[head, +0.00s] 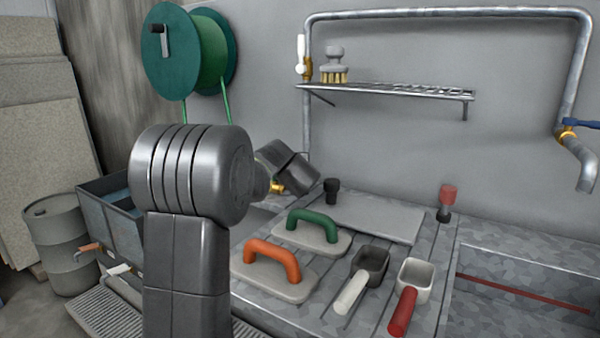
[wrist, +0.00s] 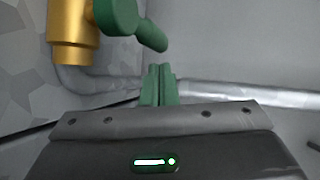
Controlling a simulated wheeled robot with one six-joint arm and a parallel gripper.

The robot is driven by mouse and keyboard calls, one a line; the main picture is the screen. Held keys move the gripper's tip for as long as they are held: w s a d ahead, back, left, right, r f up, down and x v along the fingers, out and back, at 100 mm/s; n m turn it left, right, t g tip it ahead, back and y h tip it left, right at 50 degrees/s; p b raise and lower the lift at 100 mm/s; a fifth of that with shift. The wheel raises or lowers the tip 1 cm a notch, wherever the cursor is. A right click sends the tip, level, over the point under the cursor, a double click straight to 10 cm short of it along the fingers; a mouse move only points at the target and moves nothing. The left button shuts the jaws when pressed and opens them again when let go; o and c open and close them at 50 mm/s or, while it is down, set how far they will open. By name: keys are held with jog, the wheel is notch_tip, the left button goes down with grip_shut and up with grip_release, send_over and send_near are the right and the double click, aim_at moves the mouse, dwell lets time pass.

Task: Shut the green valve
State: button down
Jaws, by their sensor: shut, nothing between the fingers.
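The green valve has a brass body (wrist: 72,35) at the upper left of the wrist view. Its green lever (wrist: 148,36) points right and slightly down in that view. My gripper (wrist: 159,72) shows with its green fingers together and nothing between them. The fingertips are just below the lever's free end in the picture, with a small gap; I cannot tell the depth between them. In the head view a bit of brass (head: 277,187) shows beside my wrist, and my arm hides the lever and fingers.
A pipe (wrist: 230,93) runs behind the fingers. On the bench are a green-handled float (head: 313,222), an orange-handled float (head: 272,262) and two scoops. A wall shelf (head: 400,92) and a hose reel (head: 180,50) are behind. A blue-handled tap (head: 568,134) is at right.

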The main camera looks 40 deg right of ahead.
jog(key=shift+s, duration=0.1)
jog(key=v, duration=1.3)
jog(key=shift+s+a+r, duration=0.2)
jog(key=shift+a, duration=0.1)
jog(key=p+x, duration=0.1)
jog(key=x, duration=0.7)
jog(key=shift+w+d+r, duration=0.1)
jog(key=shift+r, duration=0.05)
jog(key=p, duration=0.2)
jog(key=m+g+h+p, duration=0.1)
jog(key=p, duration=0.2)
jog(key=shift+w+d+f+m, duration=0.2)
jog(key=shift+d+f+m, duration=0.1)
jog(key=shift+f, duration=0.1)
jog(key=shift+f+p, duration=0.1)
jog(key=shift+p, duration=0.35)
jog(key=g+p, duration=0.1)
jog(key=p, duration=0.1)
jog(key=m+h+p, duration=0.1)
jog(key=p, duration=0.2)
jog(key=shift+s+f+g+h, duration=0.2)
jog(key=shift+f+g+h, duration=0.1)
jog(key=shift+g, duration=0.1)
jog(key=shift+f+m+p, duration=0.1)
jog(key=shift+m+p, duration=0.2)
